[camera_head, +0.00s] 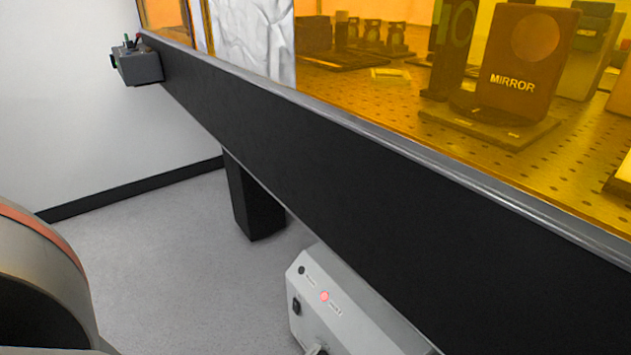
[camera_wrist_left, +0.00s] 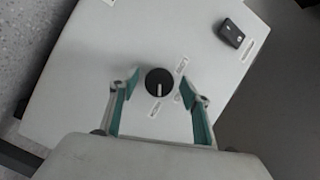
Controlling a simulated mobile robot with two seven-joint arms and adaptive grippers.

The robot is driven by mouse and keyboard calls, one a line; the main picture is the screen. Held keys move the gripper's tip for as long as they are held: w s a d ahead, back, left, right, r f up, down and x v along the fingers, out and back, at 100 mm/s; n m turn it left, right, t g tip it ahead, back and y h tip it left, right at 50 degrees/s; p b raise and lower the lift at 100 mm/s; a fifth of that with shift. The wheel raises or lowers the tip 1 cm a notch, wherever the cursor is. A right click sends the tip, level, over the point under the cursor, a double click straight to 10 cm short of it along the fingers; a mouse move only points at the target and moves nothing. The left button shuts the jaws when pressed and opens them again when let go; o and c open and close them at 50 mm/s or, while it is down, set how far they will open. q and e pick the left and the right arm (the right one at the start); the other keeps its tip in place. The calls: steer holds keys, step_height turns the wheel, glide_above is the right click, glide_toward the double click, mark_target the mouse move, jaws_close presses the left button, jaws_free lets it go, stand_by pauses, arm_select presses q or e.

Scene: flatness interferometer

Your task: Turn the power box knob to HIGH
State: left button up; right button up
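The power box (camera_head: 350,325) is a light grey case below the dark table, with a lit red lamp (camera_head: 324,297) and a black switch (camera_head: 296,306). In the left wrist view, its panel (camera_wrist_left: 100,60) carries a round black knob (camera_wrist_left: 159,82) with a white pointer line toward the picture's bottom. Small labels (camera_wrist_left: 181,66) sit around the knob, too small to read surely. My left gripper (camera_wrist_left: 161,88) is open, its teal-padded fingers on either side of the knob with gaps visible. My right gripper is in neither view.
The dark table edge (camera_head: 300,150) runs diagonally above the power box. A black table leg (camera_head: 252,200) stands behind it. Amber panels (camera_head: 400,70) enclose the optics and a MIRROR block (camera_head: 525,60). A small grey box (camera_head: 140,66) hangs at the far corner.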

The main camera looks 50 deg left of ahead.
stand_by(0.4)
arm_select(q)
steer(key=shift+r, duration=1.25)
steer(key=r, duration=0.6)
steer(key=shift+a+r, duration=0.15)
steer(key=shift+a, duration=0.25)
steer(key=shift+s+d+r, duration=0.1)
steer(key=shift+r, duration=0.35)
steer(key=shift+d+r, duration=0.15)
steer(key=shift+d, duration=0.05)
steer(key=shift+c, duration=0.2)
